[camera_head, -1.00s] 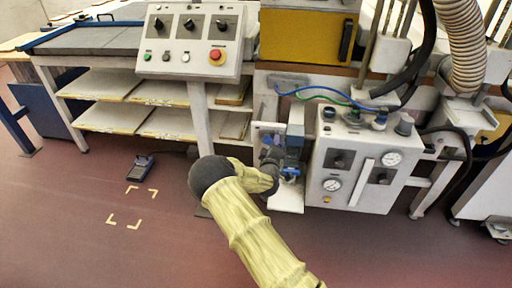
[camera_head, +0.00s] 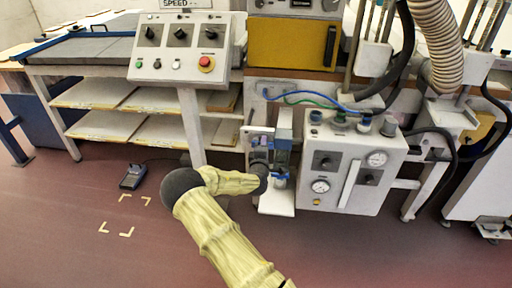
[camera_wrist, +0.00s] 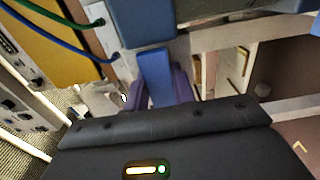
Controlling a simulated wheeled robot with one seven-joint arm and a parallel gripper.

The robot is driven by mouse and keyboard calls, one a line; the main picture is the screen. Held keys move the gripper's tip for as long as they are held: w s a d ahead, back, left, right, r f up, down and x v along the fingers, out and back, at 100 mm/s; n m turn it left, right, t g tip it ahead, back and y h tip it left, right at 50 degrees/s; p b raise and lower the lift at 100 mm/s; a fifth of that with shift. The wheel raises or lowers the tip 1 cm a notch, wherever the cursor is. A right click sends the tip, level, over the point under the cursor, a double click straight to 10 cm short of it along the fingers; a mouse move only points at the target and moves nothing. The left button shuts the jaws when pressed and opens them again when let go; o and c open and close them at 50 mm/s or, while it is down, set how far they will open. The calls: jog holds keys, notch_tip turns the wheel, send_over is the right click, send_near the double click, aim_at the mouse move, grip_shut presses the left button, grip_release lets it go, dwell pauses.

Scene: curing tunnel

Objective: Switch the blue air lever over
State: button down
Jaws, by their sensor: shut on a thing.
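The blue air lever (camera_wrist: 154,72) is a flat blue bar in the middle of the wrist view, standing out from a darker blue block (camera_wrist: 140,22). My gripper (camera_wrist: 161,92) has its purplish fingers on both sides of the lever and is shut on it. In the head view my gripper (camera_head: 264,170) is at the small air unit left of the grey control box, and it hides most of the lever there. A blue part of the unit (camera_head: 280,182) shows just right of the gripper.
The grey control box (camera_head: 352,165) with gauges and knobs stands close on the right. Blue and green hoses (camera_head: 310,95) run above the unit. A button panel (camera_head: 180,48) and shelves (camera_head: 140,125) are to the left. A pedal (camera_head: 133,175) lies on the otherwise open floor.

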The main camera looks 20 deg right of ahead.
jog(key=shift+a+r, duration=0.1)
dwell(0.3)
jog(key=c, duration=1.2)
grip_release()
jog(key=shift+o, duration=0.2)
jog(key=shift+s, duration=0.1)
jog(key=p+v, duration=0.1)
jog(key=v, duration=1.6)
jog(key=shift+s, duration=0.1)
jog(key=shift+f, duration=0.25)
